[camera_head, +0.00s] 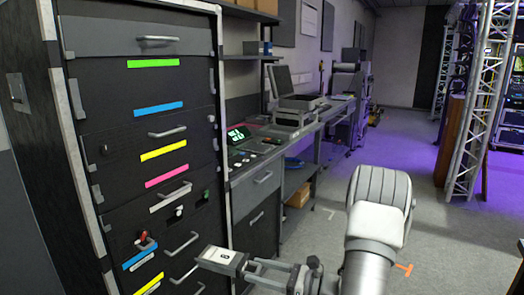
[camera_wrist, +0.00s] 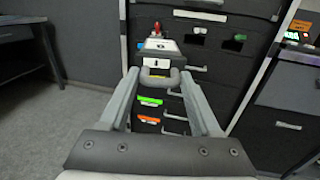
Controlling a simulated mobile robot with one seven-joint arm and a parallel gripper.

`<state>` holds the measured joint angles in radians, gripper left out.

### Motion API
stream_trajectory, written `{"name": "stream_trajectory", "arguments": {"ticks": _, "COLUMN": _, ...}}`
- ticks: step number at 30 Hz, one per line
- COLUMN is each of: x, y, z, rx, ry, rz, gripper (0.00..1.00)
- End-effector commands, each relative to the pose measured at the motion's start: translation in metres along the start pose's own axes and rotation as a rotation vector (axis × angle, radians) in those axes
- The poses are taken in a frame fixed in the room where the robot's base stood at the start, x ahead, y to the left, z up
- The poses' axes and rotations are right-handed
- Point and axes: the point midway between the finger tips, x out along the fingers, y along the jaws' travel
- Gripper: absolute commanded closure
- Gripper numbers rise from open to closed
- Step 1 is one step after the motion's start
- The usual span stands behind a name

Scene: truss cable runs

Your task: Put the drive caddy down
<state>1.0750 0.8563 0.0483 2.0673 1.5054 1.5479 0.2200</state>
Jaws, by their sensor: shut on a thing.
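The drive caddy (camera_head: 222,261) is a grey block with a white label and a dark mark on it. It is held in the air in front of the lower part of the black rack. My gripper (camera_head: 262,268) is shut on its handle, at the caddy's right end in the head view. In the wrist view the caddy (camera_wrist: 158,46) lies just beyond the fingertips, and its grey loop handle (camera_wrist: 160,80) is between the two fingers of my gripper (camera_wrist: 160,76). The underside of the caddy is hidden. I cannot tell whether it touches the rack.
The black rack (camera_head: 130,102) at left has several drawers with bar handles and coloured labels. A red knob (camera_head: 143,238) sticks out low on it. A workbench (camera_head: 300,130) with a laptop-like device stands to the right. A truss tower (camera_head: 470,110) is farther right. Grey floor (camera_head: 335,180) between is open.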

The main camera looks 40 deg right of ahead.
Motion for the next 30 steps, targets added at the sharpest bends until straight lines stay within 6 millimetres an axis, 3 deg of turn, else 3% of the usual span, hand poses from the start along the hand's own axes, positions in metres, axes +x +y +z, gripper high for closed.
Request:
{"name": "stream_trajectory", "arguments": {"ticks": 1, "x": 0.023, "y": 0.012, "z": 0.004, "rx": -0.001, "ry": -0.003, "rz": 0.044, "gripper": 1.0}}
{"name": "stream_trajectory", "arguments": {"ticks": 3, "x": 0.05, "y": 0.027, "z": 0.009, "rx": -0.001, "ry": -0.002, "rz": 0.091, "gripper": 1.0}}
{"name": "stream_trajectory", "arguments": {"ticks": 8, "x": 0.106, "y": 0.068, "z": 0.024, "rx": 0.0, "ry": -0.002, "rz": 0.18, "gripper": 1.0}}
{"name": "stream_trajectory", "arguments": {"ticks": 12, "x": 0.148, "y": 0.106, "z": 0.051, "rx": 0.004, "ry": -0.002, "rz": 0.209, "gripper": 1.0}}
{"name": "stream_trajectory", "arguments": {"ticks": 21, "x": 0.177, "y": 0.137, "z": 0.091, "rx": 0.006, "ry": -0.001, "rz": 0.09, "gripper": 1.0}}
{"name": "stream_trajectory", "arguments": {"ticks": 30, "x": 0.178, "y": 0.146, "z": 0.113, "rx": 0.004, "ry": -0.001, "rz": -0.052, "gripper": 1.0}}
